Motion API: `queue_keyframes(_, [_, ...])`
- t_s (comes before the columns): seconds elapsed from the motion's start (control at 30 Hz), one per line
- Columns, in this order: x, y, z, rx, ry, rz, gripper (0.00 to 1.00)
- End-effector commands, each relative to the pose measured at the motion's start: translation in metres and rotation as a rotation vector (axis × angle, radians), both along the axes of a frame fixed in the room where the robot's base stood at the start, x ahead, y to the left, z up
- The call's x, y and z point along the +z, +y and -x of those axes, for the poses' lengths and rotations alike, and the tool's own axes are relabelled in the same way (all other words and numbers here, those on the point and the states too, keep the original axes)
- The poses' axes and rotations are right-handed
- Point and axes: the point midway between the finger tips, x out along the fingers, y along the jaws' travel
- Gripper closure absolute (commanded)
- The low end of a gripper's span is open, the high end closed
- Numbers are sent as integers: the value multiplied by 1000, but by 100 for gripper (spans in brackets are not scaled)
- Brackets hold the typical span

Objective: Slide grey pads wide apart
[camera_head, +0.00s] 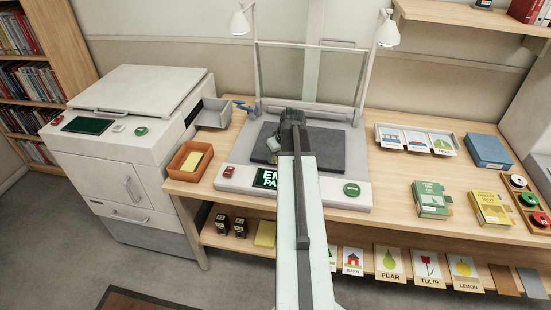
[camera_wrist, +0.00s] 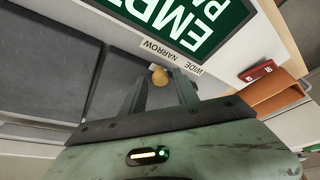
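Two dark grey pads lie side by side on the book stand (camera_head: 226,170); the pad surface shows in the head view (camera_head: 323,146), partly hidden by my arm. In the wrist view the pads (camera_wrist: 40,60) are at the left with a narrow gap between them. A small brass knob (camera_wrist: 159,76) stands by a white label strip reading WIDE and NARROW (camera_wrist: 172,55). My gripper (camera_wrist: 160,88) is open, and the knob shows between its fingertips with a gap on each side. In the head view my gripper (camera_head: 293,122) is over the pads; its fingers are hidden there.
A green screen (camera_wrist: 187,22) with partly visible text, a red button (camera_head: 228,171) and a green button (camera_head: 351,190) are on the stand's front. An orange tray (camera_head: 172,172) stands left. Posts and lamps (camera_head: 388,32) rise behind.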

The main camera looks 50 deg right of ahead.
Motion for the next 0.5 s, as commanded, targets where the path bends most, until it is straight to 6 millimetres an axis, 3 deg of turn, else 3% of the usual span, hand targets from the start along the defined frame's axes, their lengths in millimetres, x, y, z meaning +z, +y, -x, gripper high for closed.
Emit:
queue_keyframes(0.03, [0, 0, 0, 0, 0, 0, 81])
queue_keyframes(0.1, [0, 0, 0, 0, 0, 0, 100])
queue_keyframes(0.5, [0, 0, 0, 1, 0, 1, 100])
